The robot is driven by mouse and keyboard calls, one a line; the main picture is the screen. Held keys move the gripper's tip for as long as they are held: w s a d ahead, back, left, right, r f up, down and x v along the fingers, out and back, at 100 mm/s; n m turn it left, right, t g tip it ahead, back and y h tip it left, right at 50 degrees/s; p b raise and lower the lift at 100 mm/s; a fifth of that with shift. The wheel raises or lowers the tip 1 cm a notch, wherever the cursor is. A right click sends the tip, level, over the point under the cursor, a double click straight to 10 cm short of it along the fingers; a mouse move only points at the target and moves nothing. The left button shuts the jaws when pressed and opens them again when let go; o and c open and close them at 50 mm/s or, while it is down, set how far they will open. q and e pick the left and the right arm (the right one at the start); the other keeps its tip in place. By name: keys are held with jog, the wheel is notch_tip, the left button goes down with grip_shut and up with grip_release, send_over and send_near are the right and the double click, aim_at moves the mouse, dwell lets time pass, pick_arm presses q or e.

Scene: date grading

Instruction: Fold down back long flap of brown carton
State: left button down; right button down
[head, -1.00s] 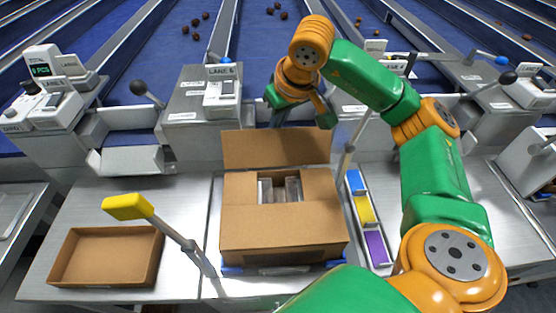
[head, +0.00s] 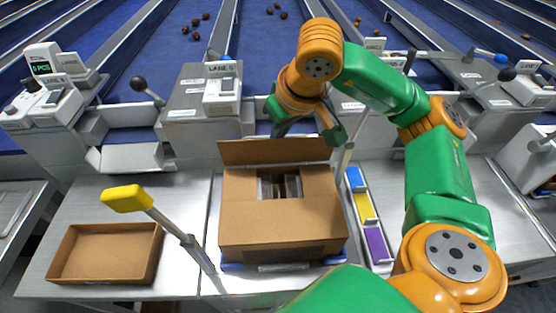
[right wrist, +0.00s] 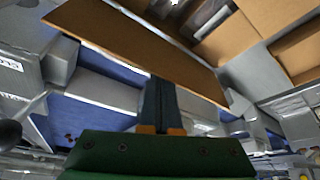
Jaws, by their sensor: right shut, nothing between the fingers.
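The brown carton (head: 283,220) sits on the metal table in the middle of the head view. Its back long flap (head: 275,151) stands up along the rear edge. The front and side flaps lie inward, leaving a small opening (head: 266,187) with clear-looking contents. My right gripper (head: 279,130) is shut and empty behind the back flap, its fingertips partly hidden by it. In the right wrist view, the shut fingers (right wrist: 158,100) reach up to the flap (right wrist: 135,45) and overlap its lower edge; contact is unclear. My left gripper is out of view.
An empty shallow brown tray (head: 153,262) lies at the left. A yellow-ended lever (head: 126,199) stands left of the carton. A narrow holder with blue, yellow and purple blocks (head: 376,243) lies to its right. A lane console (head: 222,95) is behind.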

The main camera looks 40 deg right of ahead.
jog(key=shift+s+a+f, duration=0.1)
jog(key=shift+s+a, duration=0.55)
jog(key=shift+s, duration=0.35)
jog(key=shift+s+a, duration=0.45)
jog(key=shift+s, duration=0.35)
jog(key=shift+s+a, duration=0.45)
jog(key=shift+s, duration=0.3)
jog(key=shift+f+b, duration=2.25)
jog(key=shift+b, duration=0.2)
jog(key=shift+r, duration=0.1)
notch_tip(320, 180, up, 11)
jog(key=p, duration=1)
